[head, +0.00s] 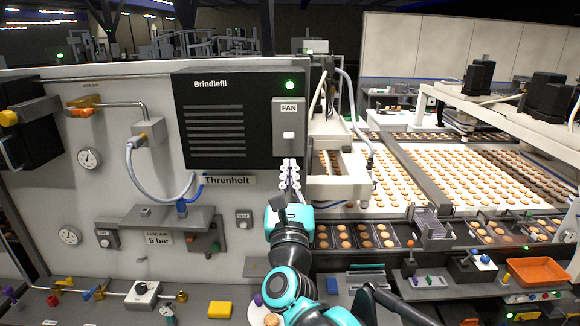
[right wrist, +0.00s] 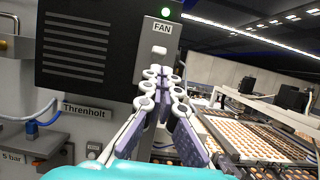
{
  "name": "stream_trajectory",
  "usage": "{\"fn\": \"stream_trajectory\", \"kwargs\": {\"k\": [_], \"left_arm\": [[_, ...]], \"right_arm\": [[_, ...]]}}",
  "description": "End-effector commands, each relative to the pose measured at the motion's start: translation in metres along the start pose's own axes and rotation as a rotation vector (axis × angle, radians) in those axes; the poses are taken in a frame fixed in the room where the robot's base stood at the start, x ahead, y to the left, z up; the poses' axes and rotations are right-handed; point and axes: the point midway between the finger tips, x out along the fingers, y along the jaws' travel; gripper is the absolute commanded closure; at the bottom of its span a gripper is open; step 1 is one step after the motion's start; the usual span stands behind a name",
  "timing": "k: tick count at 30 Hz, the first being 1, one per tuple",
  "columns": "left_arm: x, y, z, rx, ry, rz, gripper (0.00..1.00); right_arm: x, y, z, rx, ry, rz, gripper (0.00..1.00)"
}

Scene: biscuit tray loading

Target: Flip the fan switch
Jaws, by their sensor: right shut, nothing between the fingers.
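The fan switch is a small white rocker (head: 289,136) on a grey plate labelled FAN (head: 289,108), at the right side of a black vented box (head: 225,125). A green light (head: 290,85) glows above the plate. The switch also shows in the right wrist view (right wrist: 159,50). My right gripper (head: 289,164) is shut and empty, pointing up just below the switch. In the right wrist view its fingertips (right wrist: 162,75) appear a little below the rocker. I cannot tell whether they touch the plate. My left gripper is not in view.
A grey panel holds gauges (head: 89,158), a blue hose and a Threnholt label (head: 227,180) left of my arm. A white machine head (head: 338,178) stands close to the right. Biscuit conveyors (head: 415,160) fill the right side. An orange tray (head: 538,271) lies at lower right.

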Motion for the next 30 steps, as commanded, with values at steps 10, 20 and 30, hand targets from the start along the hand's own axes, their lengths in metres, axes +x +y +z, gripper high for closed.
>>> {"fn": "stream_trajectory", "kwargs": {"k": [10, 20, 30], "left_arm": [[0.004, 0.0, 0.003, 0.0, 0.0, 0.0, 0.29], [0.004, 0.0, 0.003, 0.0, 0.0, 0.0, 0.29], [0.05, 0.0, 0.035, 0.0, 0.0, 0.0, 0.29]], "right_arm": [[-0.044, 0.0, 0.024, 0.001, 0.0, 0.001, 1.0], [-0.048, 0.0, 0.027, -0.001, -0.001, -0.002, 1.0], [-0.075, 0.002, -0.046, -0.421, 0.013, 0.155, 1.0]]}}
